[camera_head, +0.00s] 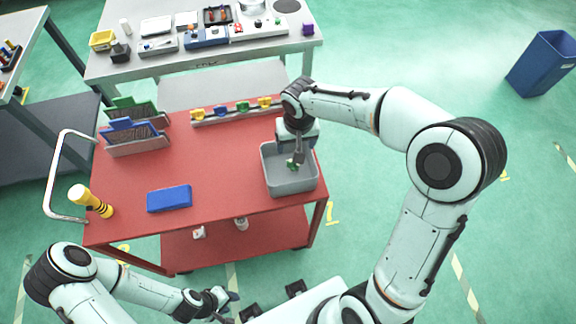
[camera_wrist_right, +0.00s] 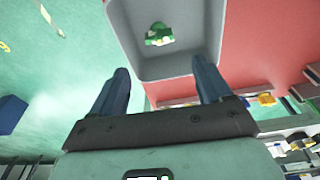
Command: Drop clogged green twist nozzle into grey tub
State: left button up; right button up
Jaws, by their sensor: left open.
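The grey tub (camera_head: 290,187) stands at the right end of the red cart top; its rim and inside also show in the right wrist view (camera_wrist_right: 185,66). The green twist nozzle (camera_wrist_right: 159,35) is inside the tub's outline, clear of my right fingers; in the head view the nozzle (camera_head: 292,164) is partly hidden by my gripper. I cannot tell whether it touches the tub floor. My right gripper (camera_head: 300,157) points down over the tub; its two fingers (camera_wrist_right: 160,88) are wide apart with nothing between them. My left gripper (camera_head: 228,302) is open and empty, low in front of the cart.
The red cart (camera_head: 225,165) also holds a blue box (camera_head: 169,198), a yellow-black cylinder (camera_head: 103,208), green and blue racks (camera_head: 135,137) and a strip of coloured nozzles (camera_head: 237,110). A grey workbench (camera_head: 205,62) stands behind. A blue bin (camera_head: 543,64) is at far right.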

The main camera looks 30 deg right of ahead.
pick_arm(q)
jog(key=shift+w+r+p, duration=0.55)
jog(key=shift+r, duration=0.15)
pick_arm(e)
notch_tip(320, 180, up, 13)
jog(key=s, duration=0.2)
jog(key=shift+a, duration=0.25)
pick_arm(q)
jog(key=shift+s, duration=0.1)
